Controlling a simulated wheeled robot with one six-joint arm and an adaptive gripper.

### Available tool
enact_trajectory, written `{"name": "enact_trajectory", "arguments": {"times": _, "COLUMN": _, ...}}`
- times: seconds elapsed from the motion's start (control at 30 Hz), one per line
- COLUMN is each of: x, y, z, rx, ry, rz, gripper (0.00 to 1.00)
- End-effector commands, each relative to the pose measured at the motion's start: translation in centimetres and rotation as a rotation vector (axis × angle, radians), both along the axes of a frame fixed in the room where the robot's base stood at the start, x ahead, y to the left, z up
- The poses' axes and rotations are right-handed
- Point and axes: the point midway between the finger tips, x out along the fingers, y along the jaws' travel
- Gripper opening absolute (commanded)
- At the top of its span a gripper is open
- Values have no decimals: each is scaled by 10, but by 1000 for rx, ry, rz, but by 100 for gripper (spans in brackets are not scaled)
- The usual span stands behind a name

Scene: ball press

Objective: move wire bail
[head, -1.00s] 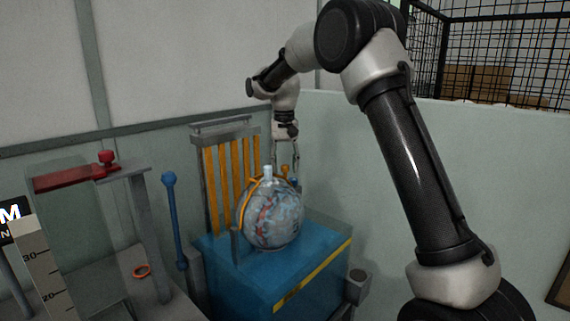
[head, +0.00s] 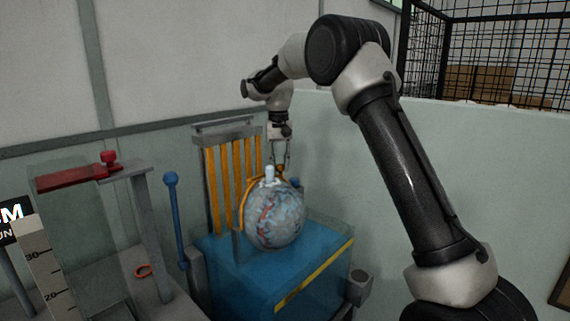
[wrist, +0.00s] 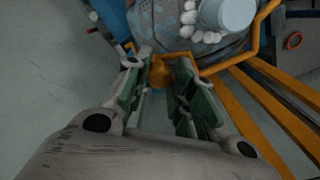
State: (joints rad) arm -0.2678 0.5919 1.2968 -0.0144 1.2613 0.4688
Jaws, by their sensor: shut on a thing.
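The wire bail (head: 247,196) is an orange wire frame running along the left side of a marbled glass ball (head: 274,224). In the wrist view, the wire (wrist: 226,64) passes around a pale blue neck (wrist: 226,12) to an orange knob (wrist: 160,74). My gripper (head: 281,168) points down just behind and right of the ball's neck (head: 269,173). In the wrist view, my gripper (wrist: 164,60) has its green-padded fingers on either side of the knob, shut on it. The fingertips' contact is partly hidden in the head view.
The ball sits on a blue press base (head: 235,258) in front of upright yellow slats (head: 222,185). A blue lever (head: 175,220) stands at left. A bench with a red clamp (head: 75,178) and red ring (head: 143,271) is farther left. A wall is close behind.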

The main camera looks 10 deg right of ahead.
Motion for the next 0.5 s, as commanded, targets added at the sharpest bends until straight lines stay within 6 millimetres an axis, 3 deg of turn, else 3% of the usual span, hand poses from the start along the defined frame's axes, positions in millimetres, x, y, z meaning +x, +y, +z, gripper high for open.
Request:
{"name": "enact_trajectory", "arguments": {"times": 0.2, "x": 22, "y": 16, "z": -8, "rx": 5, "ry": -6, "rz": 1, "gripper": 0}}
{"name": "enact_trajectory", "arguments": {"times": 0.5, "x": 38, "y": 27, "z": -20, "rx": 4, "ry": -5, "rz": 2, "gripper": 0}}
